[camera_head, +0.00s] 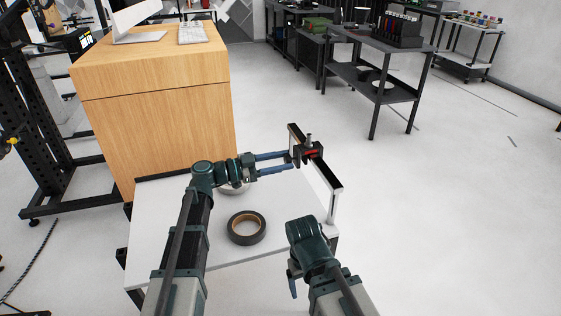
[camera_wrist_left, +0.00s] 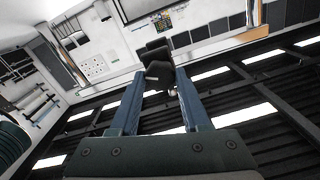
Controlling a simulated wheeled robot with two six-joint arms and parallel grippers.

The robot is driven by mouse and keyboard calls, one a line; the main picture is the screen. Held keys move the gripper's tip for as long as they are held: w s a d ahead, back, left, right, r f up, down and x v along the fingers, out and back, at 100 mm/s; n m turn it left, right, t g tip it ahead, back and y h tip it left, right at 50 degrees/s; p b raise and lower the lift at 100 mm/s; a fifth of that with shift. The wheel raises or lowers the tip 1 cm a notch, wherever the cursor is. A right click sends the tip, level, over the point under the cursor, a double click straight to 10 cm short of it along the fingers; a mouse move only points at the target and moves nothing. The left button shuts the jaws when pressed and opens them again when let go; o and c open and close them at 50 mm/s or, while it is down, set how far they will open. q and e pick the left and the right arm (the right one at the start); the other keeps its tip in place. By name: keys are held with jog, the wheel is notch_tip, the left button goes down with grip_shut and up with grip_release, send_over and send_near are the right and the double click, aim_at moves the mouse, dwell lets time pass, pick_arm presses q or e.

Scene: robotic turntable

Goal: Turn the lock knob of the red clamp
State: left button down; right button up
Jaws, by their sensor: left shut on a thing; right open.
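In the left wrist view, a dark grey clamp part (camera_wrist_left: 157,68) stands at the fingertips (camera_wrist_left: 158,84); no red shows there. Which part the fingers grip is too small to tell. My right gripper (camera_head: 293,277) is low, near the table's front right, open and away from the clamp.
A black tape roll (camera_head: 246,227) lies on the white table (camera_head: 160,217), and a pale round object (camera_head: 234,188) is partly hidden behind my left arm. A wooden cabinet (camera_head: 160,120) stands behind. Floor to the right is clear.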

pick_arm(q)
jog(key=m, duration=0.5)
jog(key=shift+d+m, duration=0.1)
jog(key=shift+m, duration=0.2)
jog(key=m, duration=0.5)
jog(key=shift+m, duration=0.3)
jog(key=shift+c, duration=2)
grip_release()
jog(key=shift+w+d, duration=0.1)
jog(key=v, duration=1.4)
